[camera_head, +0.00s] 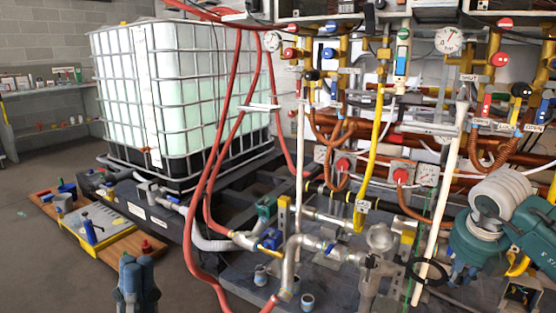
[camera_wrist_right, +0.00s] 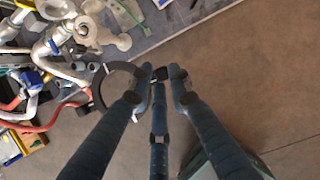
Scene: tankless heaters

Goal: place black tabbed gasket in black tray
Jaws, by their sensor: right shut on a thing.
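The black tabbed gasket is a thin dark ring (camera_head: 409,272) at the lower right of the head view. Its ring also shows in the right wrist view (camera_wrist_right: 94,88), with the tab between my fingertips. My right gripper (camera_head: 462,272) is shut on the tab, and the ring sticks out to the left, in front of the pipework. In the wrist view the right gripper (camera_wrist_right: 163,78) hides part of the tab. My left gripper (camera_head: 138,262) is at the lower left of the head view, away from the gasket; its finger gap is unclear. I cannot clearly make out the black tray.
Metal pipes and valves (camera_head: 300,245) with red hoses fill the middle. A large caged white tank (camera_head: 165,90) stands behind on the left. A yellow-edged board with tools (camera_head: 95,235) lies at left. Bare floor (camera_wrist_right: 235,75) shows on the right of the wrist view.

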